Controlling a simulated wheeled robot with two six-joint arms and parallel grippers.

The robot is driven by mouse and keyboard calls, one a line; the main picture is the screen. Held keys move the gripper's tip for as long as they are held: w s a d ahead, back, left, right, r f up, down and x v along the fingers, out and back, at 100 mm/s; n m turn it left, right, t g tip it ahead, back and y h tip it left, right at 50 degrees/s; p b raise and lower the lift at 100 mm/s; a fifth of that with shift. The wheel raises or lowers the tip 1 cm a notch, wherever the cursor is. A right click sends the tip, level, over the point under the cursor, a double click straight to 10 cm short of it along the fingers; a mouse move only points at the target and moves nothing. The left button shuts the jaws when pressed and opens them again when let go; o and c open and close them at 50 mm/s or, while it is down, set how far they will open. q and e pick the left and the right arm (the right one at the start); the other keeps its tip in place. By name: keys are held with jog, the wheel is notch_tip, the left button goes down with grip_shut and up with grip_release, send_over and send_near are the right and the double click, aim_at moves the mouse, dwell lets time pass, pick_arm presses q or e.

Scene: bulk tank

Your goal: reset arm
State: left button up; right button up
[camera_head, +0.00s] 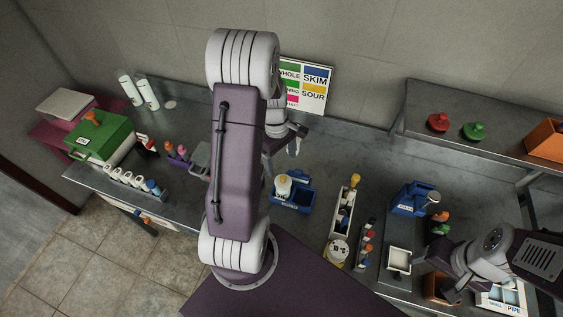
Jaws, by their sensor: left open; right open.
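My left arm stands tall in the middle of the head view, and its upper links hide the counter behind them. My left gripper (292,141) shows just right of that arm, below the sign; it is open and partly hidden, with nothing seen between its fingers. My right gripper (436,280) comes in from the lower right. It is open, with its fingers over or beside a small brown-orange box (437,290); I cannot tell whether they touch it. No object is seen held in it.
A grey steel counter (330,160) runs along the wall. On it are a green box (100,138), a blue caddy (291,196), a blue holder (412,198), a white tray (399,261) and several bottles. A raised shelf (470,152) is at right. A colour-label sign (306,87) leans on the wall.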

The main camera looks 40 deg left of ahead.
dwell(0.3)
pick_arm(q)
jog(key=shift+d+f, duration=0.15)
jog(key=w+d+f+m+b, duration=0.1)
jog(key=w+d+m+b, duration=0.15)
jog(key=d+b, duration=0.35)
jog(key=s+d+f+m+b, duration=0.1)
jog(key=s+d+m, duration=0.2)
jog(key=m, duration=0.4)
jog(key=s+d+f+m+t+y+b, duration=0.1)
jog(key=s+d+m, duration=0.2)
jog(key=s+m, duration=0.3)
jog(key=shift+s+d+f+m+b, duration=0.2)
jog(key=shift+d+f+m+b, duration=0.05)
jog(key=shift+d+m+b, duration=0.15)
jog(key=shift+a, duration=0.1)
